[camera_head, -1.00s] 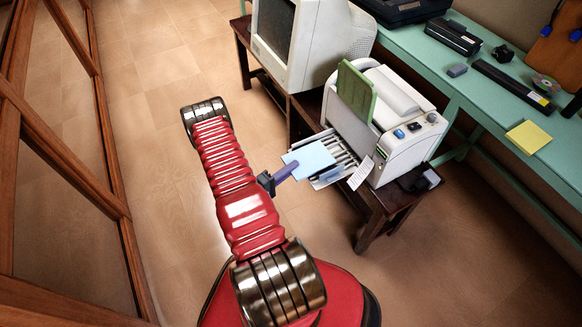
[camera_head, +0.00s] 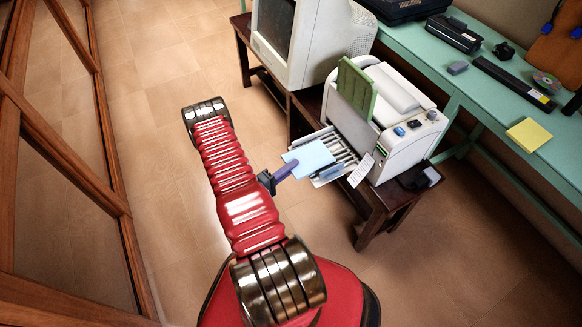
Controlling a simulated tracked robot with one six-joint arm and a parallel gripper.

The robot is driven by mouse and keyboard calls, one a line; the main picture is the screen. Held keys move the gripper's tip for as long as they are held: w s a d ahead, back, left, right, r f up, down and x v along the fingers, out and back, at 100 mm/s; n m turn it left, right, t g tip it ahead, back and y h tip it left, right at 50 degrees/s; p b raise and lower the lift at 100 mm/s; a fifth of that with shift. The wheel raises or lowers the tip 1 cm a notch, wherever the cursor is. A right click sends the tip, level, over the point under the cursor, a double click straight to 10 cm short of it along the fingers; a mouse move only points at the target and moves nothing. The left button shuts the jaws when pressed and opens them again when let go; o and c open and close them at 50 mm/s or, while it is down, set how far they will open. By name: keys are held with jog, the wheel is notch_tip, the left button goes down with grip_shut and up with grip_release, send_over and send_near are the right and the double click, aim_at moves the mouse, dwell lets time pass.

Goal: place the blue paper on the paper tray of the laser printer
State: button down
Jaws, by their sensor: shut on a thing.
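The light blue paper (camera_head: 308,158) is a flat sheet above or on the left part of the printer's slatted paper tray (camera_head: 344,164). I cannot tell whether it touches the tray. My gripper (camera_head: 284,172), with purple fingers, is shut on the near left edge of the paper. The white laser printer (camera_head: 403,147) stands on a low dark wooden table, with a green panel (camera_head: 356,92) upright at its left. The paper hides part of the tray.
A beige monitor (camera_head: 304,42) stands on the table behind the printer. A green bench (camera_head: 476,104) at right holds a yellow paper pad (camera_head: 529,134) and black devices. A wooden lattice (camera_head: 70,160) is at far left. The floor left of the table is clear.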

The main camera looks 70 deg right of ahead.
jog(key=c, duration=1.8)
grip_release()
jog(key=shift+f, duration=0.1)
jog(key=shift+o, duration=0.2)
jog(key=v, duration=1.4)
jog(key=shift+d+f, duration=0.1)
jog(key=shift+d, duration=0.05)
